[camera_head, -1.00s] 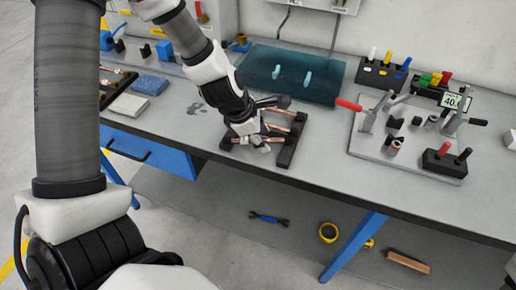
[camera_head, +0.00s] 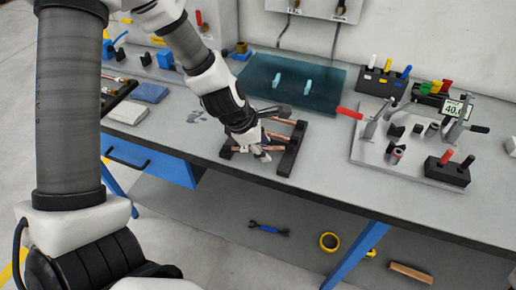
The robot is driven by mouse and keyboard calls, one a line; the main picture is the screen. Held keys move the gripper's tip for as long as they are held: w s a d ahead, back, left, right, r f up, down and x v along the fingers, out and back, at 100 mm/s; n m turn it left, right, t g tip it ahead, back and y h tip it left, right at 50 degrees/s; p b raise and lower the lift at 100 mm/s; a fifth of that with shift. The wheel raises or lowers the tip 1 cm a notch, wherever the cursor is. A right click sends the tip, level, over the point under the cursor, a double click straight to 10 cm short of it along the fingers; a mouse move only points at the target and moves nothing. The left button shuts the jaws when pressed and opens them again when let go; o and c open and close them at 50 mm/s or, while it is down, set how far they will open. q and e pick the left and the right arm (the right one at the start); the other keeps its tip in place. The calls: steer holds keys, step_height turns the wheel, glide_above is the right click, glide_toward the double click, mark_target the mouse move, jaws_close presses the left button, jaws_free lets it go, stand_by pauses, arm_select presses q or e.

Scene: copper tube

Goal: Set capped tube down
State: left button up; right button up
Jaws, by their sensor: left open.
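My left gripper (camera_head: 262,155) is at a black rack (camera_head: 290,158) on the workbench, its fingers pointing down close to the rack's front. Copper tubes (camera_head: 280,137) lie across the rack, partly behind the gripper. One tube (camera_head: 243,148) lies right by the fingers, resting on the rack's front part. The gripper is open. Whether the fingers still touch this tube, and which tube end has a cap, is too small to tell. My right gripper is not in view.
A teal mat (camera_head: 300,82) with two light-blue pieces lies behind the rack. A metal fixture plate (camera_head: 405,150) with clamps stands on the right. A blue cloth (camera_head: 150,92) and another rack with tubes are on the left. The bench's front edge is close to the rack.

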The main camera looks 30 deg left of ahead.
arm_select(q)
jaws_close()
steer(key=shift+r, duration=0.1)
step_height(320, 180, up, 18)
steer(key=p, duration=1.7)
steer(key=shift+r, duration=0.2)
steer(key=shift+f, duration=0.1)
